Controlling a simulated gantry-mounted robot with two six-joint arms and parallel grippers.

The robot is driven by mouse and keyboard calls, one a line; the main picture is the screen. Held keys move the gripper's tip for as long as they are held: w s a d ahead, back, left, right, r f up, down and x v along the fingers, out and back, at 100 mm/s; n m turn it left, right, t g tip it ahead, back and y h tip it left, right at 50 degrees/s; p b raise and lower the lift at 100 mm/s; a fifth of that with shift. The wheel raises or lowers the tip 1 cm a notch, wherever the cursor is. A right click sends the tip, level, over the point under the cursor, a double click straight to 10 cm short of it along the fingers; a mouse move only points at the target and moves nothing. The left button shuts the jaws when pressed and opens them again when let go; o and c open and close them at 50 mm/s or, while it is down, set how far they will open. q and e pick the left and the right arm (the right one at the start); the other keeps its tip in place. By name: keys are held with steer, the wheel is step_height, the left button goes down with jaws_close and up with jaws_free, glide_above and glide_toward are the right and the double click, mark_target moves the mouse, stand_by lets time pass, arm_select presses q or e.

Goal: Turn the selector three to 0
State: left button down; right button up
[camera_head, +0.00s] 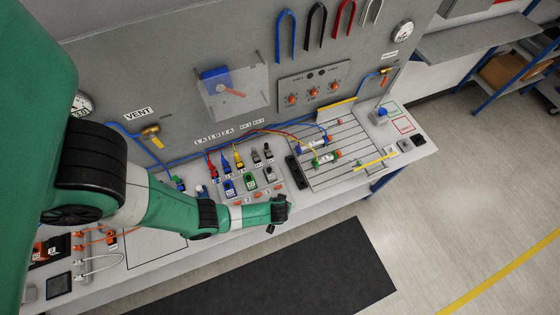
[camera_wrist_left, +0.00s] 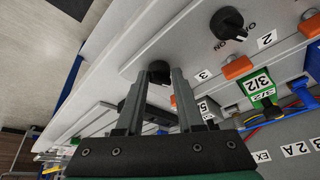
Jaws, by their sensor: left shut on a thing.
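Selector three is a black round knob (camera_wrist_left: 159,70) on the light panel, beside a label "3" (camera_wrist_left: 203,75) in the left wrist view. My left gripper (camera_wrist_left: 164,77) has its two fingers on either side of this knob and is shut on it. The fingers hide part of the knob, and I cannot read its pointer or setting. In the head view my left gripper (camera_head: 279,208) is at the front edge of the valve panel and hides the selector. My right gripper is in neither view.
Selector two (camera_wrist_left: 227,22), a black knob, is beside label "2". Orange blocks (camera_wrist_left: 237,67), coloured valves and hoses are near the fingers. In the head view, a slotted board (camera_head: 345,150) with cylinders is to the right.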

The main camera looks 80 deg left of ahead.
arm_select(q)
steer(key=shift+w+n+g+p, duration=0.1)
steer(key=shift+n+g+p, duration=0.3)
steer(key=shift+n, duration=0.8)
steer(key=c, duration=0.6)
jaws_free()
steer(key=shift+r, duration=0.1)
